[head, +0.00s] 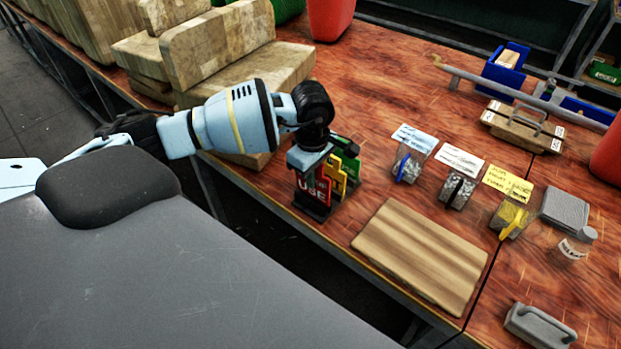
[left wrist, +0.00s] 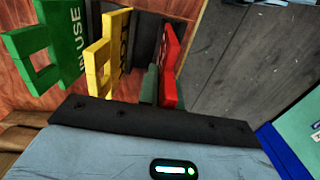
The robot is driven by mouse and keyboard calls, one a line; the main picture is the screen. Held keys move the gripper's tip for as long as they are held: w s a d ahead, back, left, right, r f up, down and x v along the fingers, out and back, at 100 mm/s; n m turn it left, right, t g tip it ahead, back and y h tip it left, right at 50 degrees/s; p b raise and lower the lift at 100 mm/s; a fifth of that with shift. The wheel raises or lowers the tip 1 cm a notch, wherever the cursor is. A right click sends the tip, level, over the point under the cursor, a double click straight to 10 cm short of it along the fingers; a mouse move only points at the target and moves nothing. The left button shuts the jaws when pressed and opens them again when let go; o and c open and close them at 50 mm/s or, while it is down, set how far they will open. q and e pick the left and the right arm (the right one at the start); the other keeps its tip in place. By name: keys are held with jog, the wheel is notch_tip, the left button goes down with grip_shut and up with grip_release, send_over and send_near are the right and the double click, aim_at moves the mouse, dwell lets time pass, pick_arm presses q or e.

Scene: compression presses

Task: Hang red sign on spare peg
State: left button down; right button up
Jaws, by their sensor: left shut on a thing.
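The red sign (head: 313,188), with "USE" lettering in view, is in my left gripper (head: 308,166) at the near face of a small black stand (head: 318,211). It also shows in the left wrist view (left wrist: 170,62), edge-on beside the finger of my gripper (left wrist: 151,84). My left gripper is shut on the red sign from above. A yellow sign (head: 337,181) and a green sign (head: 350,165) stand behind it in a row. The pegs are hidden by the signs and gripper, so I cannot tell whether the red sign touches one. My right gripper is out of view.
A wooden board (head: 422,257) lies right of the stand, near the table's front edge. Stacked wooden blocks (head: 216,47) fill the back left, close to my left arm. A grey handled block (head: 540,325) lies at front right.

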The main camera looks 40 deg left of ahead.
pick_arm(q)
jog(key=c, duration=1.6)
grip_release()
jog(key=shift+s+f, duration=0.2)
jog(key=shift+f, duration=0.3)
jog(key=shift+s+f, duration=0.2)
jog(key=shift+f, duration=0.25)
jog(key=shift+o, duration=0.2)
jog(key=shift+f, duration=0.15)
notch_tip(320, 180, up, 8)
jog(key=shift+r+b, duration=0.2)
jog(key=shift+b, duration=0.15)
jog(key=shift+s+d, duration=0.15)
